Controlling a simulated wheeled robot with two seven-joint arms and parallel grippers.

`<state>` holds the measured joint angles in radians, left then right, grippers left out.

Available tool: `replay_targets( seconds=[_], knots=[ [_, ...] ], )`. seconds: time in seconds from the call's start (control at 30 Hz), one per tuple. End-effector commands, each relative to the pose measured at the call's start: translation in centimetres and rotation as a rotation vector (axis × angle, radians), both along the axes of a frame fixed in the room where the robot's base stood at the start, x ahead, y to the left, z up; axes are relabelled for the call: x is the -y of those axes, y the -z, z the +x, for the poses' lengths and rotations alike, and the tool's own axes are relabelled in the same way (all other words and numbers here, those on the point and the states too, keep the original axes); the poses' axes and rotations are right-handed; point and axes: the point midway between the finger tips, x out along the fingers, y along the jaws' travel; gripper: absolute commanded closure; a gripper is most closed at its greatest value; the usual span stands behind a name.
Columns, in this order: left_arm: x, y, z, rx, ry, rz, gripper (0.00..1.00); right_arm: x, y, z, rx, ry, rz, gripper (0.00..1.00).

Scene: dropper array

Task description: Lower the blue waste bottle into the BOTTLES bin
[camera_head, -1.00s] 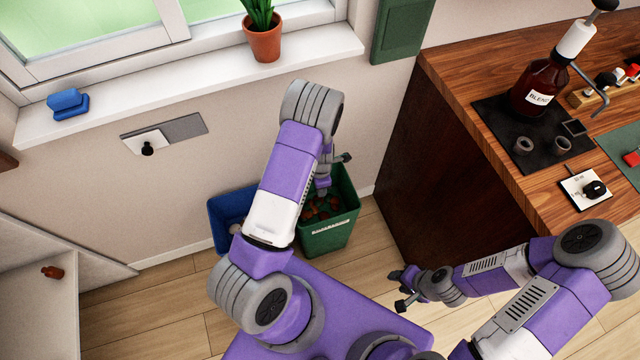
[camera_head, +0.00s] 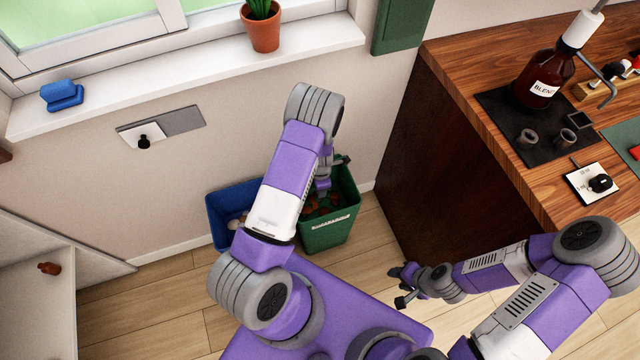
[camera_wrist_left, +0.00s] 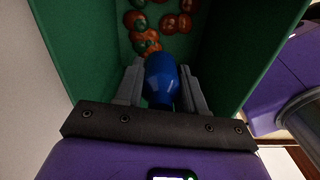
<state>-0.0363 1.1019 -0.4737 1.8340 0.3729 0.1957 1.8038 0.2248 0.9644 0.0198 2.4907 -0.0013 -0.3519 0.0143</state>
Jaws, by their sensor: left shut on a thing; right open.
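In the left wrist view a blue bottle (camera_wrist_left: 161,80) sits between the two fingers of my left gripper (camera_wrist_left: 160,88), which is shut on it. Below it is the inside of a green bin (camera_wrist_left: 214,45) with several brown-orange bottles on its floor. In the head view my left arm reaches down over the green bin (camera_head: 330,234), which has a white label that I cannot read; the left gripper and the blue bottle are mostly hidden there. My right gripper (camera_head: 402,286) is open and empty, above the floor to the right of the bins.
A blue bin (camera_head: 217,222) with pale things in it stands left of the green bin, partly behind my arm. The wall (camera_head: 235,135) and window sill are behind. A wooden counter (camera_head: 450,150) with a large brown bottle (camera_head: 543,80) stands at the right. A small brown bottle (camera_head: 49,268) lies on a shelf at left.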

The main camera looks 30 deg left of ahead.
Motion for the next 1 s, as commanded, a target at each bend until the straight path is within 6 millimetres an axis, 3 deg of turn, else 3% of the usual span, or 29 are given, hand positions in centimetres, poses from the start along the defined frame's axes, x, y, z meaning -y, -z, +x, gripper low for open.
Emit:
replay_targets(
  seconds=[1.0],
  knots=[
    [0.0, 5.2, 0.0, -0.001, 0.0, 0.001, 0.91, 0.0, 0.1, 0.0, 0.0, 0.0, 0.0, 0.57]
  ],
)
